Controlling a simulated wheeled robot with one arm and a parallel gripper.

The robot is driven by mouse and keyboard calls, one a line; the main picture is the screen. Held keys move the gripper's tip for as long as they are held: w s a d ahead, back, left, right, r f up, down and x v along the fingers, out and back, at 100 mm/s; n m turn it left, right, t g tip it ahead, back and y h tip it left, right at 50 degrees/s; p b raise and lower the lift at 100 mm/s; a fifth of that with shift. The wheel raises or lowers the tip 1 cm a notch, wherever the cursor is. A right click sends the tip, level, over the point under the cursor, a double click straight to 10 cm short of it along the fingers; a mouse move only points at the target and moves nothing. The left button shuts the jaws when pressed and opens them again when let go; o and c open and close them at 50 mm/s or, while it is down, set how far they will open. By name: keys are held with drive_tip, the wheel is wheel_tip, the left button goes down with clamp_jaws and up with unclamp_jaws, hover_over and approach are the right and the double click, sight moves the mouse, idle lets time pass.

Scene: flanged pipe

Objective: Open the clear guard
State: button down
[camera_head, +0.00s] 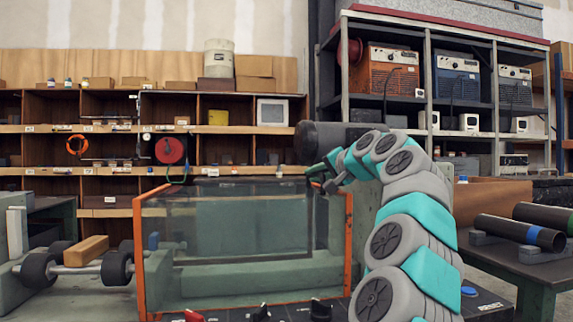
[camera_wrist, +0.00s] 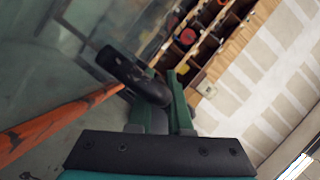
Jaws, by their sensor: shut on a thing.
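The clear guard (camera_head: 245,228) stands upright in the head view as a see-through panel in an orange frame, in front of a pale green block. Its orange edge (camera_wrist: 62,120) slants across the left of the wrist view. I cannot tell whether that cylinder is a handle or the pipe.
A dark pipe end (camera_head: 322,143) lies just above my gripper. A table (camera_head: 530,266) with dark pipes (camera_head: 520,232) stands at right. Rollers (camera_head: 36,270) sit at left. Red and black knobs (camera_head: 262,313) are in front. Shelves (camera_head: 105,185) fill the back.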

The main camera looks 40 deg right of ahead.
drive_tip(key=shift+s+d+f+p, duration=0.1)
drive_tip(key=shift+s+d+p, duration=0.25)
drive_tip(key=shift+d, duration=0.4)
drive_tip(key=shift+s+d+p, duration=0.15)
drive_tip(key=shift+s+d, duration=0.3)
drive_tip(key=shift+d, duration=0.25)
drive_tip(key=c, duration=0.8)
unclamp_jaws()
drive_tip(key=shift+c, duration=0.2)
drive_tip(key=shift+s, duration=0.1)
drive_tip(key=b+v, duration=0.1)
drive_tip(key=v, duration=0.6)
drive_tip(key=shift+s, duration=0.25)
drive_tip(key=shift+s+a, duration=0.1)
drive_tip(key=shift+s, duration=0.05)
